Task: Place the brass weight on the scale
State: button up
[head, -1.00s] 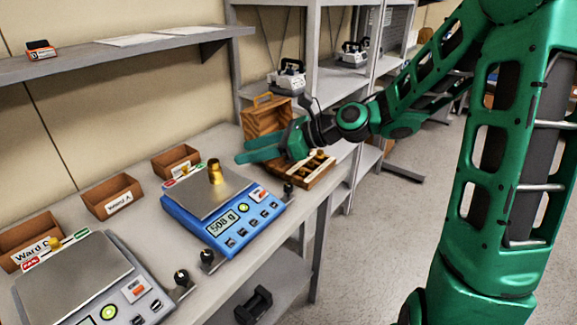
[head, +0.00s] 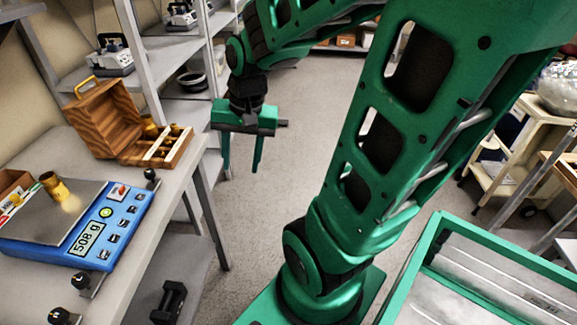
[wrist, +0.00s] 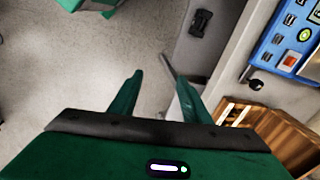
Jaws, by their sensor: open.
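A brass weight (head: 54,187) stands on the metal pan (head: 45,222) of the blue scale (head: 95,237), at the left of the head view. The scale's display reads 508 g. My gripper (head: 240,171) is open and empty, fingers pointing down, over the floor to the right of the table. It is well apart from the scale and the weight. In the wrist view the two open fingers (wrist: 163,100) have only floor and table edge beyond them. The scale's blue corner (wrist: 285,40) shows at the upper right there; the weight is outside that view.
An open wooden case (head: 112,120) with several brass weights stands behind the scale near the table edge. Grey shelves (head: 150,50) rise behind it. A black dumbbell-like object (head: 170,302) lies on the lower shelf. Floor below my gripper is clear.

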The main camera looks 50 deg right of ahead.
jog(key=s+d+r+n+g, duration=0.1)
jog(key=s+d+n+g, duration=0.1)
jog(key=s, duration=1)
jog(key=shift+d+r+n, duration=0.15)
jog(key=shift+d+n, duration=0.55)
jog(key=shift+d, duration=0.45)
